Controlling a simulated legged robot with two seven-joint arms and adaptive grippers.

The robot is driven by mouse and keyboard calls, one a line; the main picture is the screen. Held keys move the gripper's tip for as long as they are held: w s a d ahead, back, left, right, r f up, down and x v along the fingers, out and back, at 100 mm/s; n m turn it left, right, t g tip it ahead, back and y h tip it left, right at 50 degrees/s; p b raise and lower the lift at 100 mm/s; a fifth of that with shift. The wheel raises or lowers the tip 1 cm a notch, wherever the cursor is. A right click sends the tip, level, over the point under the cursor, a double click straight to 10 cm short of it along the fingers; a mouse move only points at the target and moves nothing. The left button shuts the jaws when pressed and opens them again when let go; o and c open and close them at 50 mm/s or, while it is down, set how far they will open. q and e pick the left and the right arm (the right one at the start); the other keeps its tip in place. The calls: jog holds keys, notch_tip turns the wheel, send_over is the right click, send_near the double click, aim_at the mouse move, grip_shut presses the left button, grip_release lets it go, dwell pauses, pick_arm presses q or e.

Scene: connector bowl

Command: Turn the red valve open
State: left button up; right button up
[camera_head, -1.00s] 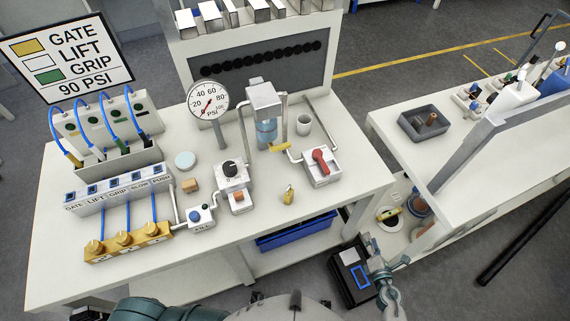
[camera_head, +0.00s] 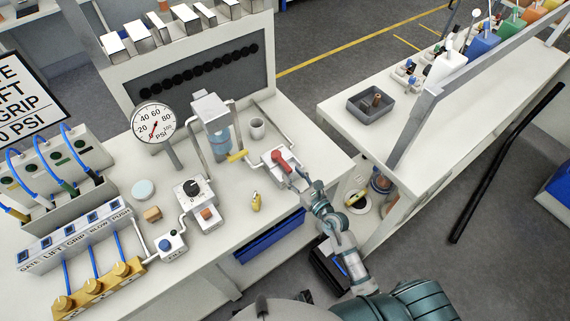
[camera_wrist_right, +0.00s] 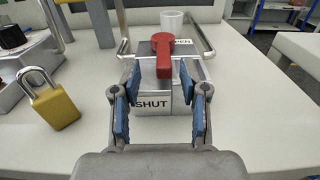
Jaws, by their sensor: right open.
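The red valve (camera_head: 281,161) sits on a white and grey box on the workbench. In the right wrist view the red valve handle (camera_wrist_right: 163,57) points toward me, with its round hub at the far end. The word SHUT shows on the box's near face and part of OPEN at its far right. My right gripper (camera_wrist_right: 158,88) is open, its blue-padded fingers on either side of the handle's near end. I cannot tell whether they touch it. In the head view my right gripper (camera_head: 300,179) is just in front of the valve box. My left gripper is not in view.
A yellow padlock (camera_wrist_right: 54,104) stands left of the valve box, and a white cup (camera_head: 257,128) stands behind it. A pressure gauge (camera_head: 153,123) and a dial box (camera_head: 190,191) are to the left. A second table (camera_head: 345,121) is at the right.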

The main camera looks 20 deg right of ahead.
aim_at(290, 171)
jog(key=x, duration=0.4)
jog(key=shift+w, duration=0.2)
jog(key=shift+w+d+f, duration=0.1)
jog(key=shift+w+d, duration=0.2)
jog(key=shift+w, duration=0.15)
jog(key=shift+a, duration=0.35)
grip_shut()
